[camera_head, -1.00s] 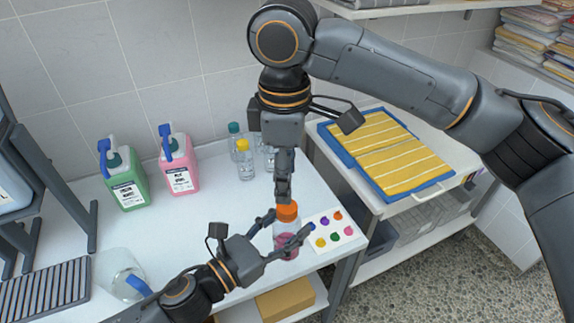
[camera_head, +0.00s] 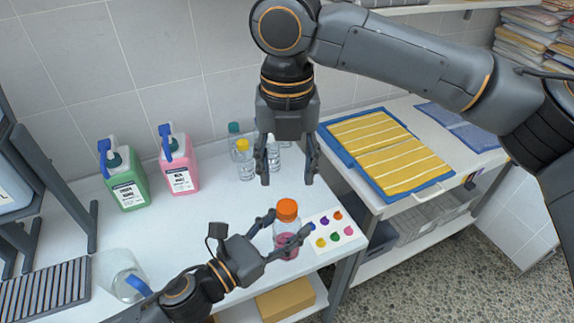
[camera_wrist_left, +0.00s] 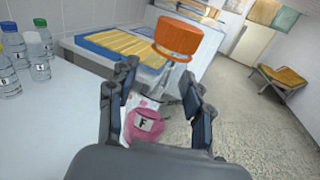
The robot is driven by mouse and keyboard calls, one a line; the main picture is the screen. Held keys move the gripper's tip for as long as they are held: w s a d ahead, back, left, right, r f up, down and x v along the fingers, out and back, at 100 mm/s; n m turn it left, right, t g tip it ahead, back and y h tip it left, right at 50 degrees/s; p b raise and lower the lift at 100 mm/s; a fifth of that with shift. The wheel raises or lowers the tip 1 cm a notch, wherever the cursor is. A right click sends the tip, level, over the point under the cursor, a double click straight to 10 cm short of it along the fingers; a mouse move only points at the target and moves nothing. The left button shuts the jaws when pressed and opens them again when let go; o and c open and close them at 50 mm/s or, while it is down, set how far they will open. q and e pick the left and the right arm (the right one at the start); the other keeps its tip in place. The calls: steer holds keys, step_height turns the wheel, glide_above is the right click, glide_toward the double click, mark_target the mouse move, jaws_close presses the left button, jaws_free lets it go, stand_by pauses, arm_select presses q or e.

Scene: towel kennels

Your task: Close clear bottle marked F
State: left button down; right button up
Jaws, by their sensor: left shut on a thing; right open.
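The clear bottle marked F (camera_head: 287,239) stands upright near the table's front edge, with pink contents low inside. Its F label (camera_wrist_left: 146,125) shows in the left wrist view. An orange cap (camera_head: 287,210) sits on top of its neck; I cannot tell how tight it is. The cap also shows in the left wrist view (camera_wrist_left: 178,38). My left gripper (camera_head: 284,228) is shut around the bottle's body from the left, below the cap. My right gripper (camera_head: 288,181) is open and empty, pointing down above the cap and apart from it.
A card with coloured dots (camera_head: 331,230) lies right of the bottle. Several small clear bottles (camera_head: 245,160) stand behind. Green (camera_head: 127,185) and pink (camera_head: 178,170) jugs are at the back left. A clear container (camera_head: 118,278) is front left. A cart with folded towels (camera_head: 385,152) stands right.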

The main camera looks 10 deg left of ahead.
mark_target(287, 206)
stand_by(0.3)
steer(key=shift+f, duration=4)
